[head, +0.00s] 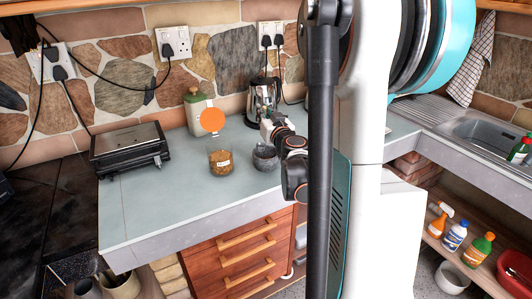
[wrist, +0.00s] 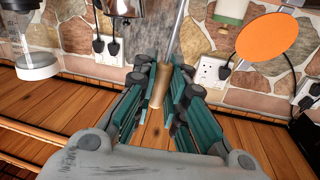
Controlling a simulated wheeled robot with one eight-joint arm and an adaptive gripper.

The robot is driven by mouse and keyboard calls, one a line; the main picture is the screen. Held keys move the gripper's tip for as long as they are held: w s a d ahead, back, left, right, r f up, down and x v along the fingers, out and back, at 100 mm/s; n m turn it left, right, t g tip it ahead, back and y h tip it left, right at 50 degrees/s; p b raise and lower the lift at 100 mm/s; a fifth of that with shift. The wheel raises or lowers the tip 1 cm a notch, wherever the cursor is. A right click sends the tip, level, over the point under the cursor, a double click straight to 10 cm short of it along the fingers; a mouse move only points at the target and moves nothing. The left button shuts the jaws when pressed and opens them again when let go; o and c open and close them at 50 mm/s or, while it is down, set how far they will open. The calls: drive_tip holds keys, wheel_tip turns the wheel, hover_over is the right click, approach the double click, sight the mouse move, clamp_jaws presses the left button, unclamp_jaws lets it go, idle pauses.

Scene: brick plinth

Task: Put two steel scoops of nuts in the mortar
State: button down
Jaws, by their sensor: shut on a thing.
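My gripper (wrist: 161,70) is shut on the wooden handle of the steel scoop (wrist: 159,88), which shows in the wrist view. The thin steel shaft rises from the handle and leaves the top of that view, so the scoop's bowl is hidden. A clear jar of brown nuts (head: 221,163) with a white label stands just left of the mortar. The inside of the mortar is too small to make out.
An orange disc (head: 212,121) and a green-topped container (head: 194,104) are behind the jar. A steel kettle-like appliance (head: 254,108) stands at the wall behind my gripper. A dark grill (head: 130,150) sits left. The counter's (head: 165,205) front left is clear.

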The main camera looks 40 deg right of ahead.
drive_tip(key=shift+w+a+r+n, duration=0.3)
drive_tip(key=shift+a+r+n, duration=0.1)
drive_tip(key=shift+a+n, duration=0.2)
drive_tip(key=w+a+r+n+t+y+p, duration=0.1)
drive_tip(key=w+a+r+n+y+p, duration=0.5)
drive_tip(key=w+a+r+y, duration=0.45)
drive_tip(key=shift+h, duration=0.65)
drive_tip(key=f+b, duration=0.3)
drive_tip(key=f, duration=0.2)
drive_tip(key=s+f+b, duration=0.1)
drive_tip(key=f+b, duration=0.3)
drive_tip(key=f, duration=0.1)
drive_tip(key=s+a+f+b, duration=0.1)
drive_tip(key=f+b, duration=0.2)
drive_tip(key=f, duration=0.2)
drive_tip(key=shift+f+b, duration=0.35)
drive_tip(key=shift+f, duration=1.3)
drive_tip(key=shift+r, duration=0.1)
wheel_tip(320, 180, up, 14)
drive_tip(key=p, duration=1)
drive_tip(key=shift+s+a, duration=0.1)
